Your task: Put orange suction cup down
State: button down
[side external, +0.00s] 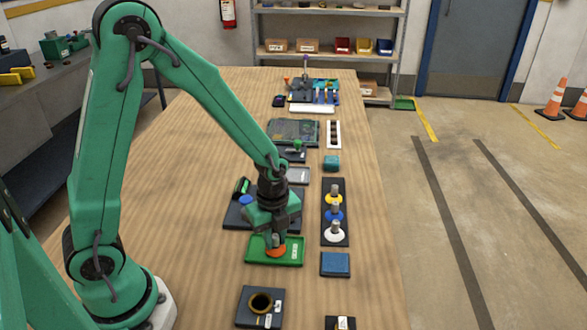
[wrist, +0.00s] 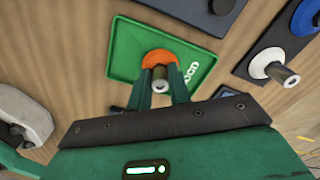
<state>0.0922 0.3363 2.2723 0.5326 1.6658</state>
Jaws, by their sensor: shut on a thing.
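The orange suction cup (side external: 276,252) has a grey metal stem and sits on or just over the green tray (side external: 256,252); I cannot tell if it touches. In the wrist view the orange suction cup (wrist: 159,58) shows its orange disc over the green tray (wrist: 122,62), near white lettering. My gripper (side external: 276,236) points down over the tray and is shut on the cup's stem. In the wrist view my gripper (wrist: 160,92) has a green finger on each side of the stem. The underside of the cup is hidden.
A black rack (side external: 326,222) right of the tray holds yellow, blue and white suction cups. A blue block (side external: 335,264) lies in front of it. A dark block with a round hole (side external: 246,319) is nearer the camera. Bare wood lies left of the tray.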

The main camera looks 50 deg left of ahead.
aim_at(275, 236)
jog(key=shift+f, duration=0.1)
jog(key=c, duration=1.3)
grip_release()
notch_tip(275, 236, up, 12)
dwell(0.3)
